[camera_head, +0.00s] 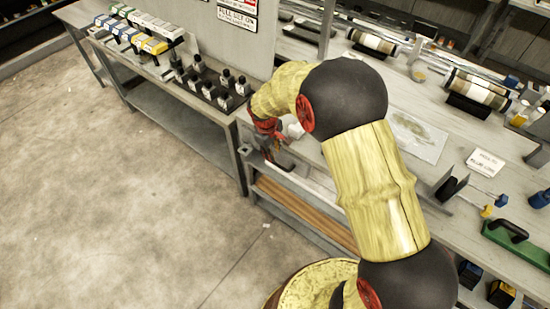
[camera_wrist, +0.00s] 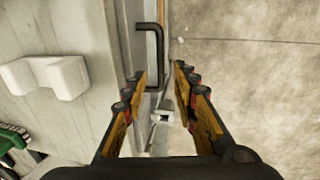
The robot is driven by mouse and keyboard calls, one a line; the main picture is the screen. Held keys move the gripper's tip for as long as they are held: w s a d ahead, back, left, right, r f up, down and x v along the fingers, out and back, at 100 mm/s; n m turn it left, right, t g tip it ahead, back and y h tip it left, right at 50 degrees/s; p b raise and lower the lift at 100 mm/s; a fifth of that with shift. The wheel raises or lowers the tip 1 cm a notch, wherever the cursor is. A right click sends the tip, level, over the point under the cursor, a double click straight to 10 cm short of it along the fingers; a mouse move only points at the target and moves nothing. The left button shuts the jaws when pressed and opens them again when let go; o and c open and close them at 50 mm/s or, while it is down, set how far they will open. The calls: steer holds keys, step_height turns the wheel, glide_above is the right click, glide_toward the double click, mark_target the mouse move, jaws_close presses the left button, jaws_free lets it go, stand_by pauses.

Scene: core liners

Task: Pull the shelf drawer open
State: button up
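My gripper (camera_wrist: 160,74) is open, with its two fingers spread apart in the wrist view. A black hooked handle (camera_wrist: 150,27) runs ahead of the fingertips, with its lower end near the left fingertip; I cannot tell whether they touch. A small grey metal piece (camera_wrist: 163,117) shows between the fingers. In the head view my gripper (camera_head: 268,135) is at the bench's left front edge, partly hidden by my arm. A dark handle (camera_head: 279,161) is just below it, by the pale front of the shelf drawer (camera_head: 310,184). The drawer looks shut.
Wooden strips (camera_head: 305,213) lie on the shelf below. The concrete floor (camera_head: 130,200) in front is clear.

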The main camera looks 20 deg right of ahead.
mark_target(276, 165)
steer(key=f, duration=0.2)
steer(key=f+b, duration=0.1)
steer(key=f, duration=0.2)
steer(key=d+f, duration=0.1)
steer(key=f, duration=0.1)
steer(key=shift+w+d+f+b, duration=0.1)
steer(key=shift+w+f+b, duration=0.05)
steer(key=shift+w+b, duration=0.25)
steer(key=shift+c, duration=0.8)
jaws_close()
